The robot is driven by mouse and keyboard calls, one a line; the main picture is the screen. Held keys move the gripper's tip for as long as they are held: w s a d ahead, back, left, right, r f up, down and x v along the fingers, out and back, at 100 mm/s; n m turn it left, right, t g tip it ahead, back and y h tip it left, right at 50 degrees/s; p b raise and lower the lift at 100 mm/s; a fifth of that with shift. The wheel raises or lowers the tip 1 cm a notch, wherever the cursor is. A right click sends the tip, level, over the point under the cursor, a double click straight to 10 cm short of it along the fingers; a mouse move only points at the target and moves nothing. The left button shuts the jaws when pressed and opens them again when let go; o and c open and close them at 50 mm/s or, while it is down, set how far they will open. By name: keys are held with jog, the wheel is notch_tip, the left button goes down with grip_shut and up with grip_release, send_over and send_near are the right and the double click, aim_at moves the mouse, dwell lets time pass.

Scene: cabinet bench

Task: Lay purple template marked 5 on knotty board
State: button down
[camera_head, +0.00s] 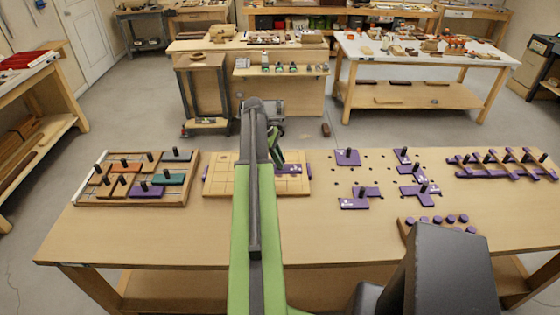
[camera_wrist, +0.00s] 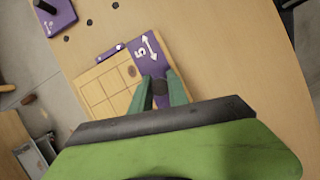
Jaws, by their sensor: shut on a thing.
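The purple template marked 5 (camera_wrist: 145,50) shows in the wrist view with a white arrow beside its number. My gripper (camera_wrist: 162,88) is shut on its dark peg. The template overlaps one side of the knotty board (camera_wrist: 112,92), a light wooden board with grid lines. I cannot tell whether the template touches the board. In the head view, the knotty board (camera_head: 220,182) lies on the bench, partly hidden by my arm, and the template (camera_head: 290,169) shows just right of the arm.
A wooden tray (camera_head: 180,192) of coloured pegged pieces is left of the board. Purple pegged pieces (camera_head: 348,157) stand on the perforated bench area to the right. A purple-pegged rack (camera_head: 500,164) is at far right. A small purple piece (camera_wrist: 110,52) sits at the board's edge.

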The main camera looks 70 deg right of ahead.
jog(key=shift+f, duration=0.1)
notch_tip(320, 180, down, 7)
jog(key=b, duration=0.7)
jog(key=shift+f+b, duration=0.5)
jog(key=shift+b, duration=0.1)
dwell(1.2)
jog(key=shift+f+b, duration=0.45)
jog(key=shift+f, duration=0.2)
dwell(0.8)
jog(key=c, duration=0.8)
grip_release()
jog(key=shift+r, duration=0.15)
